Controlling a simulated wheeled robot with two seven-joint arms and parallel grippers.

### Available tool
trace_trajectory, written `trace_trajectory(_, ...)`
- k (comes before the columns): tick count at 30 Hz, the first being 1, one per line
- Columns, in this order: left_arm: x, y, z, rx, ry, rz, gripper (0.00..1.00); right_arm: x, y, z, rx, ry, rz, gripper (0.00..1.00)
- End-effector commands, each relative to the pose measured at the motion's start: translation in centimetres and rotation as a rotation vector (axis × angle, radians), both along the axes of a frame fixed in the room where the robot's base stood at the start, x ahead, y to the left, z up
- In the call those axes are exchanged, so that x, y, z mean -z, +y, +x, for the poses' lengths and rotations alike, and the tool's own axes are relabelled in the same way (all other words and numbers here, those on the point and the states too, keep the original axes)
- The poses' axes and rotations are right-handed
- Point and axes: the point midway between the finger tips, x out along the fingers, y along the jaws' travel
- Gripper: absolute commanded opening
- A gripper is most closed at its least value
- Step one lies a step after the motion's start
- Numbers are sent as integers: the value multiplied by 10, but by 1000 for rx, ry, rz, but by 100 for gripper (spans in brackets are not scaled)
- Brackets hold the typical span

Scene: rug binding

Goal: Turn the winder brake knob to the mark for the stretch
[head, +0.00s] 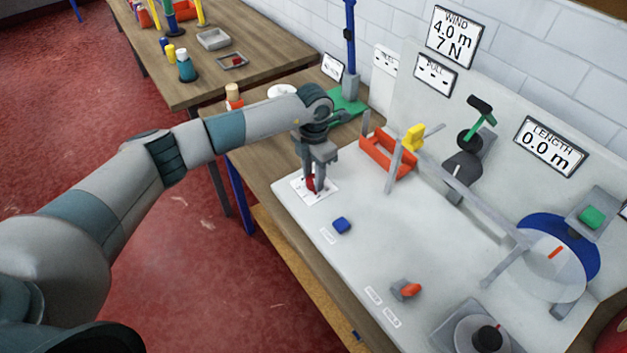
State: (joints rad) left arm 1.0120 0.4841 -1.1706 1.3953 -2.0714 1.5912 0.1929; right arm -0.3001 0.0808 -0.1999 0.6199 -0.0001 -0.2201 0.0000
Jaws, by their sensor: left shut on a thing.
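A small red knob (311,184) stands on a white marked plate (326,190) at the left end of the pale machine board. My left gripper (311,182) points straight down over it and is shut on the red knob. The fingers hide most of the knob, so its pointing direction cannot be told. The marks on the plate are too small to read. A wall sign (451,38) reads WIND 4.0 m 7 N. My right gripper is not in view.
On the board (380,235) are a blue button (342,225), an orange-tipped lever (408,289), a red-orange frame (387,158) and a blue reel (567,240). A LENGTH sign (550,146) reads 0.0 m. Another wooden table (262,50) stands at the back left.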

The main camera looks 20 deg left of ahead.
Motion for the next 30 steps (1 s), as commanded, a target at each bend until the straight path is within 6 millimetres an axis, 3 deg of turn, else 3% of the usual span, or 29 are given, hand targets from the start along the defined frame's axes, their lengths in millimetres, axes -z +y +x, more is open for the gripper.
trace_trajectory(9,-1,0,1,-115,-3,-1,9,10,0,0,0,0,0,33)
trace_trajectory(22,-2,0,1,-126,-3,-1,9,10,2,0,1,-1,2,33)
trace_trajectory(23,-2,0,1,-126,-3,-1,39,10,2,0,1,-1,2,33)
trace_trajectory(24,-2,0,1,-126,-3,-1,48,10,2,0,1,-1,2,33)
trace_trajectory(30,-1,0,1,-126,-2,-1,50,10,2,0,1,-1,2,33)
